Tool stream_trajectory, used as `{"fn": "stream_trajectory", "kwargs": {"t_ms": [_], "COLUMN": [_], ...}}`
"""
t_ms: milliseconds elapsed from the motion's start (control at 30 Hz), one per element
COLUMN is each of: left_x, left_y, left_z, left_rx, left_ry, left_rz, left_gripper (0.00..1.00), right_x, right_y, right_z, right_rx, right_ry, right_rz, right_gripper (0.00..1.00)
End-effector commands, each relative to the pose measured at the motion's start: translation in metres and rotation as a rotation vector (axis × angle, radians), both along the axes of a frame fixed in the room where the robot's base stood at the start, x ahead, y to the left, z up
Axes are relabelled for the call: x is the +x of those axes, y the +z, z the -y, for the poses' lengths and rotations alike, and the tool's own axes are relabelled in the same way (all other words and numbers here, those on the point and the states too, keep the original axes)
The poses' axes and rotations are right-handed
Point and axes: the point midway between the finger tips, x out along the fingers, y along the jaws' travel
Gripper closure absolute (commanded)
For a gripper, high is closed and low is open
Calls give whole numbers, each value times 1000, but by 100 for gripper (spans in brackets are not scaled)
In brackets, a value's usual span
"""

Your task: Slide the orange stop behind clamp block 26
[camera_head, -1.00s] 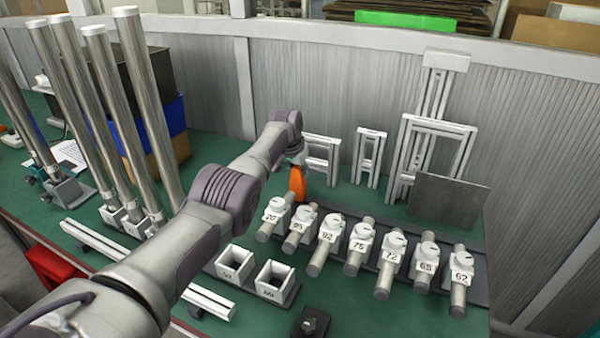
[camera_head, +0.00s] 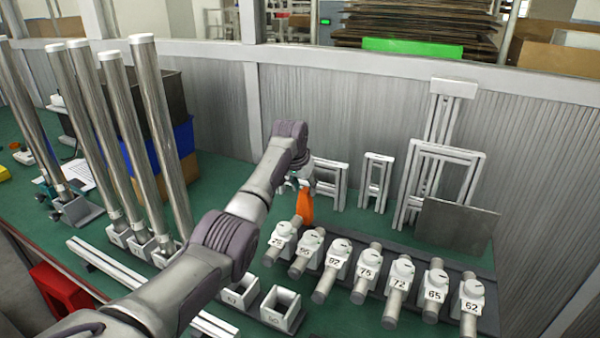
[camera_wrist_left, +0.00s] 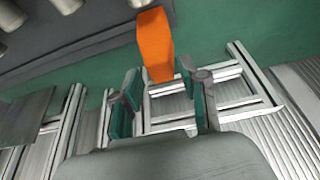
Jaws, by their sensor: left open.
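The orange stop (camera_head: 305,207) stands upright behind the left end of the row of clamp blocks, near the two leftmost ones. The leftmost clamp block (camera_head: 282,236) has a number that I cannot read surely; I cannot make out a clear 26 on any block. My left gripper (camera_head: 301,183) is just above and behind the stop, pointing down. In the left wrist view the orange stop (camera_wrist_left: 155,45) has its near end at the gap between the open fingertips (camera_wrist_left: 158,76). I cannot tell whether a finger touches it. My right gripper is not in view.
Several clamp blocks with short rods, such as block 75 (camera_head: 368,271), run rightward on a dark rail. Aluminium frames (camera_head: 440,165) and a dark plate (camera_head: 455,228) stand behind. Tall metal columns (camera_head: 155,130) stand left. Square sockets (camera_head: 281,306) are in front.

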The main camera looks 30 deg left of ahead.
Motion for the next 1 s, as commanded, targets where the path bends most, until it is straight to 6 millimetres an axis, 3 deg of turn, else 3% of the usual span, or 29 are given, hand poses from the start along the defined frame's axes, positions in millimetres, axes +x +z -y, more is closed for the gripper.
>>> {"fn": "stream_trajectory", "kwargs": {"t_ms": [200,400,1000], "left_x": [-17,-26,-28], "left_y": [42,63,67], "left_z": [0,1,1], "left_rx": [2,1,1], "left_ry": [2,1,1], "left_rz": [3,1,0], "left_gripper": [56,56,56], "right_x": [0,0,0], "right_y": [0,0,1], "right_z": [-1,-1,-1], "right_rx": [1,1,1], "right_ry": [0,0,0], "right_rz": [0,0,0], "right_gripper": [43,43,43]}}
